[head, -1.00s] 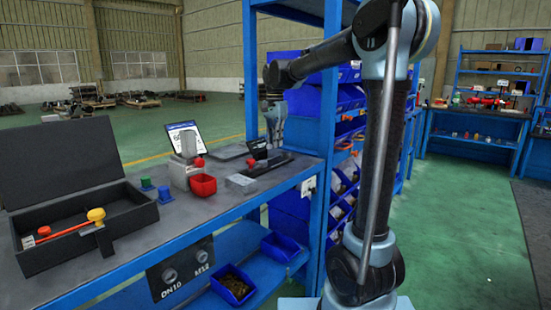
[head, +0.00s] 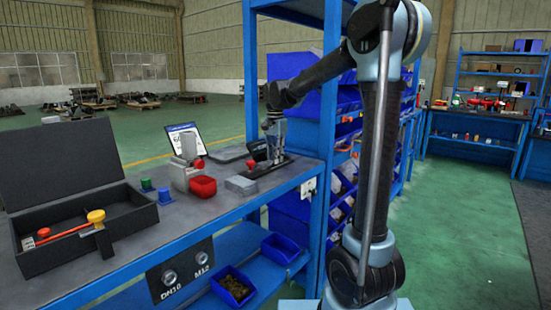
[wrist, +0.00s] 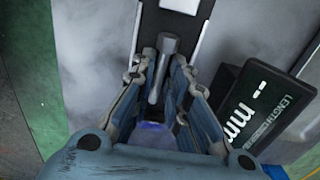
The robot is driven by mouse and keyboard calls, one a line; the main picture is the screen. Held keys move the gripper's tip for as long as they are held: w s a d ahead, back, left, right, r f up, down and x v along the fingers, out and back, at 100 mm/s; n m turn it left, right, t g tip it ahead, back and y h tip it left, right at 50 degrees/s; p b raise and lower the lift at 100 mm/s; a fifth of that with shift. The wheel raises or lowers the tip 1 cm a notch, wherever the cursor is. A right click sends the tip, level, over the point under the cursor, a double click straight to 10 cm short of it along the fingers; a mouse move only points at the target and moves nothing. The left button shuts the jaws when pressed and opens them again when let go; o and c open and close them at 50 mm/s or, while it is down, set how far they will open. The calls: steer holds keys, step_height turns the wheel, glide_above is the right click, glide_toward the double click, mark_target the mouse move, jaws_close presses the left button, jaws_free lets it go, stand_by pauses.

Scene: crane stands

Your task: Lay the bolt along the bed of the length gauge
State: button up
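The length gauge (head: 262,169) is a dark, narrow bed on the workbench. Its black display box (wrist: 262,112) shows dashes and "mm" in the wrist view. My gripper (head: 274,156) points down, low over the bed. In the wrist view, my gripper (wrist: 166,68) has its fingers close in on either side of the grey bolt (wrist: 167,48), and appears shut on it. The bolt runs roughly along the bed's length, its wider end away from my palm. Whether it touches the bed is hidden. The bolt cannot be made out in the head view.
A tablet (head: 184,139) stands behind. An open black case (head: 130,219) lies at left. A blue rack post (head: 328,110) rises close at right.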

steer(key=shift+o, duration=0.3)
steer(key=shift+r, duration=0.15)
step_height(320, 180, up, 12)
steer(key=s+d+f+n+t, duration=0.1)
steer(key=s+d+f+n, duration=0.1)
steer(key=s+d+f, duration=0.4)
steer(key=s+d+f+n, duration=0.1)
steer(key=s+d+f, duration=0.2)
steer(key=s+d, duration=0.55)
steer(key=s+d+f+n, duration=0.2)
steer(key=s+d+f, duration=0.1)
steer(key=s+f, duration=0.5)
steer(key=s+d+f+n+t, duration=0.1)
steer(key=s+d+f, duration=0.3)
steer(key=s+f, duration=0.5)
step_height(320, 180, down, 3)
steer(key=shift+s+r+n, duration=0.1)
steer(key=shift+s+n, duration=0.1)
steer(key=shift+n, duration=0.7)
steer(key=shift+w, duration=0.1)
